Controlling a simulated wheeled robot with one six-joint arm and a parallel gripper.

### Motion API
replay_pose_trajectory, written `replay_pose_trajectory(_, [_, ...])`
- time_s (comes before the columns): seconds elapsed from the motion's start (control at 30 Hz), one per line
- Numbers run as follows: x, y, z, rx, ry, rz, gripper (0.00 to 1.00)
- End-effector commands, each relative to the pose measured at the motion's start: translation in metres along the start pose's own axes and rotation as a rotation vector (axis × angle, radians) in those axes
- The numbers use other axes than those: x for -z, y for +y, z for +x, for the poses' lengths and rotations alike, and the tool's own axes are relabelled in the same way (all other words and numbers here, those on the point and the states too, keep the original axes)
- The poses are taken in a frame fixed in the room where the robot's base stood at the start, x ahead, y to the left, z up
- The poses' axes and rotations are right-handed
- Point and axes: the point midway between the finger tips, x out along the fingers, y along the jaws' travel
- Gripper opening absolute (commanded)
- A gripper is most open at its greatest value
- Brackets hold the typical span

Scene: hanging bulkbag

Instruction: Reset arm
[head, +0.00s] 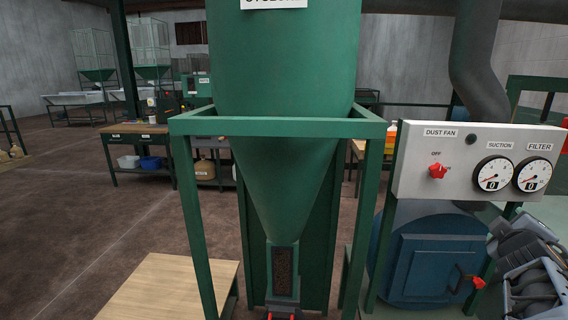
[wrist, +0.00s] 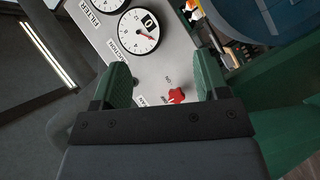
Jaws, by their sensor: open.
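My gripper (wrist: 162,75) shows in the wrist view with its two green fingers wide apart and nothing between them. Beyond the fingers is the grey dust fan panel (wrist: 185,42), seen turned over. Its red knob (wrist: 177,96) appears in the gap between the fingers, near the finger bases; I cannot tell its distance from them. In the head view my arm (head: 535,268) is at the lower right, in front of the panel's lower right side. The fingers cannot be made out there.
In the head view the dust fan panel (head: 410,190) carries a red knob (head: 438,171) below OFF and two gauges. A blue fan housing (head: 400,260) with a red handle is below. A green cyclone (head: 285,70) in a frame fills the middle. Open floor (head: 70,220) lies left.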

Motion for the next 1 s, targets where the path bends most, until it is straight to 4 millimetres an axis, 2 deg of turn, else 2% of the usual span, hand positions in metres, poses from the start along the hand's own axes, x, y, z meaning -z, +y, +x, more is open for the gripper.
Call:
replay_pose_trajectory(0.07, [-0.008, -0.023, -0.012, 0.080, -0.165, 0.191, 0.68])
replay_pose_trajectory(0.1, [-0.009, -0.041, -0.022, 0.135, -0.250, 0.289, 0.68])
replay_pose_trajectory(0.17, [-0.004, -0.072, -0.042, 0.243, -0.371, 0.421, 0.68])
replay_pose_trajectory(0.2, [0.003, -0.095, -0.059, 0.329, -0.447, 0.496, 0.68])
replay_pose_trajectory(0.3, [0.028, -0.145, -0.110, 0.552, -0.601, 0.617, 0.68])
replay_pose_trajectory(0.43, [0.064, -0.185, -0.174, 0.802, -0.706, 0.650, 0.68])
replay_pose_trajectory(0.5, [0.082, -0.197, -0.203, 0.908, -0.713, 0.632, 0.68])
replay_pose_trajectory(0.63, [0.108, -0.202, -0.230, 0.994, -0.645, 0.576, 0.68])
replay_pose_trajectory(0.8, [0.125, -0.201, -0.243, 1.029, -0.582, 0.522, 0.68])
replay_pose_trajectory(1.0, [0.127, -0.202, -0.245, 1.037, -0.571, 0.509, 0.68])
